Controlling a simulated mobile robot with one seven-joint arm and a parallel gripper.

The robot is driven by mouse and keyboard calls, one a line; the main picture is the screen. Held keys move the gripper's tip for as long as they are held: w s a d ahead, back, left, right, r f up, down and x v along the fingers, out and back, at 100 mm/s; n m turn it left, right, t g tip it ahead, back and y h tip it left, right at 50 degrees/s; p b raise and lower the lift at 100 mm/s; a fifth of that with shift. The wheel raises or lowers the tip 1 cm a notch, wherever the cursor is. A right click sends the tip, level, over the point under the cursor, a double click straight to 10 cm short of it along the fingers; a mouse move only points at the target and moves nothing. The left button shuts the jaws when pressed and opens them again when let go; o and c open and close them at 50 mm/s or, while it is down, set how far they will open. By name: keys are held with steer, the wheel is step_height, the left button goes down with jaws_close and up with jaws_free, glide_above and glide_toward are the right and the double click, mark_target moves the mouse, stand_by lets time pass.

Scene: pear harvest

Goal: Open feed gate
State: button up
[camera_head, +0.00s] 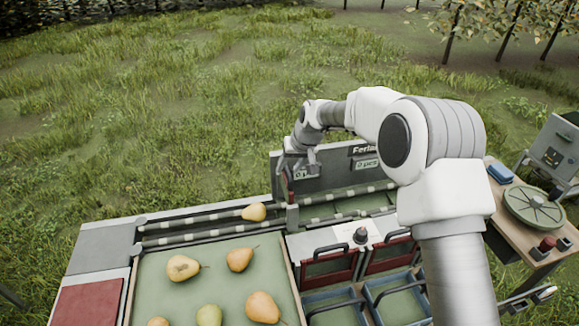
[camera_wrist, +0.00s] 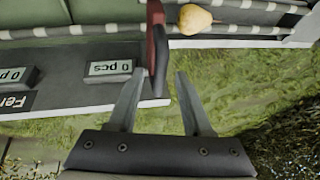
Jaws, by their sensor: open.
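The feed gate (camera_wrist: 158,48) is a narrow red and dark upright piece across the roller lane. In the head view the gate (camera_head: 292,198) stands between the left and right roller stretches, partly covered by my gripper. My gripper (camera_head: 296,172) is above the back panel near the gate. In the wrist view my open gripper (camera_wrist: 154,88) has one finger on each side of the gate's near end. I cannot tell whether the fingers touch it. A yellow pear (camera_head: 254,212) lies on the rollers just left of the gate; it also shows in the wrist view (camera_wrist: 195,19).
A tray (camera_head: 222,254) with several pears lies in front of the rollers. Red-framed bins (camera_head: 330,265) and blue-framed bins (camera_head: 335,310) stand right of it. A grey panel with "0 pcs" displays (camera_head: 305,173) rises behind the lane. A wooden table (camera_head: 510,230) holds a round scale (camera_head: 534,207).

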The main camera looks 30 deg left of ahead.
steer(key=b+v, duration=0.2)
steer(key=v, duration=1.5)
steer(key=shift+r, duration=0.25)
steer(key=s+d+r+m+t+h, duration=0.1)
steer(key=s+d+r, duration=0.2)
steer(key=d, duration=0.5)
steer(key=s+d+r+m+t+h, duration=0.1)
steer(key=s+d+r, duration=0.15)
steer(key=d, duration=0.55)
steer(key=s+d+r+m+h, duration=0.1)
steer(key=s+d+r, duration=0.1)
steer(key=s+d, duration=0.35)
steer(key=s+d+f+m, duration=0.2)
steer(key=s+d, duration=0.5)
steer(key=d, duration=0.1)
steer(key=s+d+f+m+t+h, duration=0.1)
steer(key=s+d+f+m, duration=0.1)
steer(key=s+d, duration=0.6)
steer(key=shift+s+d+f+m+h, duration=0.15)
steer(key=shift+d+f+m+h, duration=0.15)
steer(key=shift+d+f, duration=0.35)
